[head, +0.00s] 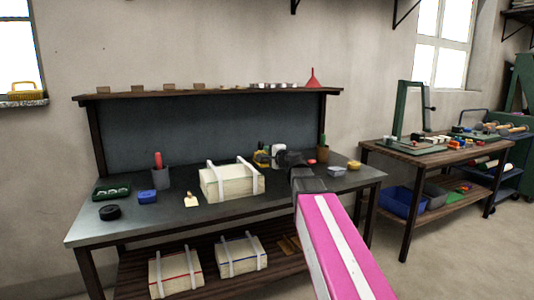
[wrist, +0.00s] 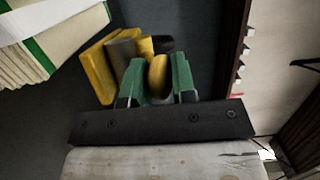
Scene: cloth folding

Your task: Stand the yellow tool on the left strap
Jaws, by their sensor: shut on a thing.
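A stack of pale folded cloth (head: 232,184) stands on the workbench with two whitish straps over it; the left strap (head: 213,178) runs over its left part. In the wrist view a cloth stack with a green-edged band (wrist: 40,52) shows at the upper left. My gripper (wrist: 159,80) has green fingers shut on a yellow rounded part, seemingly of the yellow tool (wrist: 158,70). In the head view my gripper is at the bench's back, right of the stack, and its fingertips are hard to make out. The tool's lower part is hidden.
A cup with a red handle (head: 160,178), a black roll (head: 110,212), a blue container (head: 148,196) and a green tray (head: 112,192) stand left on the bench. Bare bench top lies in front of the stack.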

